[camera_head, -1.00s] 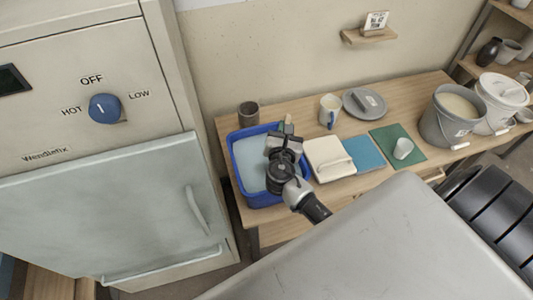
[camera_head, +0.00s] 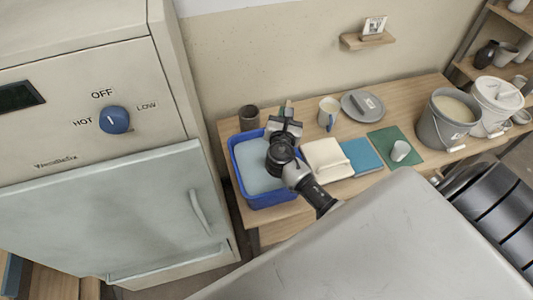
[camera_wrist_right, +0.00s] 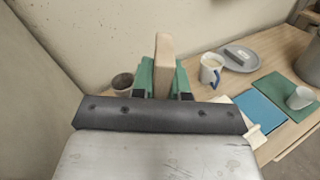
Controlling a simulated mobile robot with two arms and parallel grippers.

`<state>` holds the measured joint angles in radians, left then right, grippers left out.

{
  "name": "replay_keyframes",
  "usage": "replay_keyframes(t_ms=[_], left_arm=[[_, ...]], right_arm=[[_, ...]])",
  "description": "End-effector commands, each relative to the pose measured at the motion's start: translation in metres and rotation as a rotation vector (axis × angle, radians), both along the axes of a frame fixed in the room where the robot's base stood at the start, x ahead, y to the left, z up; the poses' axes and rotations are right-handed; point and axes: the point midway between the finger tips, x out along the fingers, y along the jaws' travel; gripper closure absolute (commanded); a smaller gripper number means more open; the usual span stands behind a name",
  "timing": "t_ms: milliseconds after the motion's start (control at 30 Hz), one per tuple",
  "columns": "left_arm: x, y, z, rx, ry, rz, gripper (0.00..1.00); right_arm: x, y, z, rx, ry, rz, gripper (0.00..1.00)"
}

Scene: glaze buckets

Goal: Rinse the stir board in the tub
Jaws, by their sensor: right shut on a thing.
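My right gripper (camera_head: 286,113) is over the back right edge of the blue tub (camera_head: 238,177), pointing toward the wall. In the right wrist view its green fingers (camera_wrist_right: 164,80) are shut on a pale wooden stir board (camera_wrist_right: 164,58), which stands up between them. In the head view the board is mostly hidden by the gripper. The tub holds pale, cloudy water (camera_head: 257,168). Whether the board touches the water cannot be seen. My left gripper is not in view.
A dark cup (camera_head: 249,118) stands behind the tub. To the right are a folded cream towel (camera_head: 326,160), blue cloth (camera_head: 362,156), mug (camera_head: 329,112), grey plate (camera_head: 362,104), green mat (camera_head: 410,158) with a small cup, and grey bucket (camera_head: 448,118). A kiln-like cabinet (camera_head: 100,200) stands left.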

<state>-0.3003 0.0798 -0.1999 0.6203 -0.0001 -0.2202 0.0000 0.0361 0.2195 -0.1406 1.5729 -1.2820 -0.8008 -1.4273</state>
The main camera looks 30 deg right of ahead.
Motion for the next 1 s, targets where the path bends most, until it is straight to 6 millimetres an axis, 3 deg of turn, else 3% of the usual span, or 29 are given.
replay_keyframes(t_ms=[33,700,1000], left_arm=[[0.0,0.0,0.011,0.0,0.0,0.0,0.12],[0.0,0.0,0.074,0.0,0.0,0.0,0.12],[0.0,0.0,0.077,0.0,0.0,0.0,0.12]], right_arm=[[-0.001,-0.001,0.011,-0.001,-0.001,0.0,1.0],[-0.006,-0.013,0.076,-0.001,-0.001,0.0,1.0],[-0.007,-0.014,0.08,0.001,-0.001,0.0,1.0]])
